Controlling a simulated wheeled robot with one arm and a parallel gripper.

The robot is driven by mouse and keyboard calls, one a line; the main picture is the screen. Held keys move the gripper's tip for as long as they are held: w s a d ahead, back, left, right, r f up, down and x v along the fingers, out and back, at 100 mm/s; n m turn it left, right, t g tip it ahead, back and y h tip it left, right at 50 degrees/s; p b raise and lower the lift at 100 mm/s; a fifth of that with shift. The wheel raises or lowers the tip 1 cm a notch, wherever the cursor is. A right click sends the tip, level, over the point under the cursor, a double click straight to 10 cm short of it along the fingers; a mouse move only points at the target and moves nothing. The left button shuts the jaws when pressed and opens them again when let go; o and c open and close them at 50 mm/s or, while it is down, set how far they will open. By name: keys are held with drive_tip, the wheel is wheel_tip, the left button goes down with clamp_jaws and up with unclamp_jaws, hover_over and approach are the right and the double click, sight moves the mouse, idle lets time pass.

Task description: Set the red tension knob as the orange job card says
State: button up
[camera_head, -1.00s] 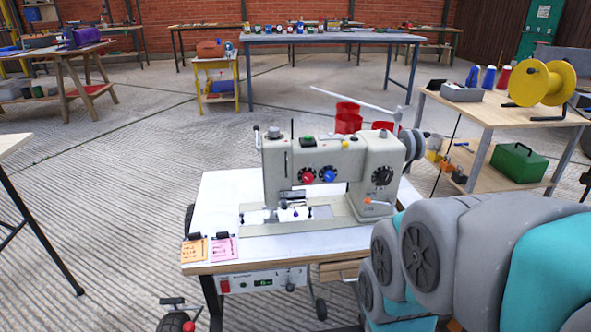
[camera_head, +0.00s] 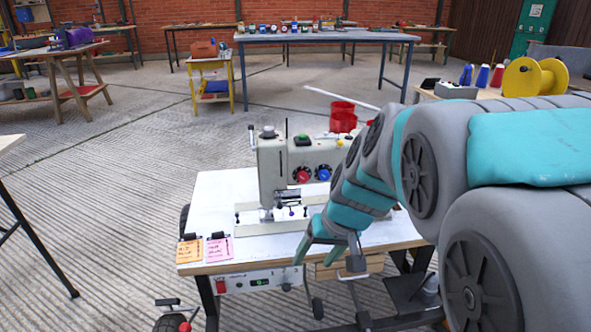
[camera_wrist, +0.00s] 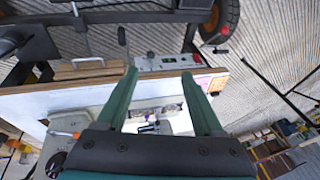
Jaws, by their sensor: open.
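The red tension knob (camera_head: 303,175) sits on the front of the cream sewing machine (camera_head: 272,172), left of a blue knob (camera_head: 323,174). The orange job card (camera_head: 189,251) lies at the table's front left corner, next to a pink card (camera_head: 218,249); its writing is too small to read. My gripper (camera_head: 328,262) is open and empty at the table's front edge, below and to the right of the red knob, apart from it. In the wrist view, my gripper's green fingers (camera_wrist: 163,72) are spread over the table edge. My arm hides the machine's right part.
The white sewing table (camera_head: 225,190) has a control box (camera_head: 255,281) under its front edge. A wooden table with a yellow spool (camera_head: 535,77) stands at the right. Red buckets (camera_head: 343,117) are behind the machine.

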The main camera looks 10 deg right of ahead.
sight(304, 178)
drive_tip(key=w+d+r+t, duration=0.2)
drive_tip(key=w+r+t, duration=0.1)
drive_tip(key=w, duration=0.9)
drive_tip(key=w+d+r+t, duration=0.2)
drive_tip(key=w+t, duration=0.1)
drive_tip(key=w, duration=1)
drive_tip(key=shift+m, duration=0.4)
drive_tip(key=shift+d+x, duration=0.2)
drive_tip(key=shift+x, duration=3.5)
drive_tip(key=shift+f, duration=0.1)
drive_tip(key=shift+c, duration=0.4)
clamp_jaws()
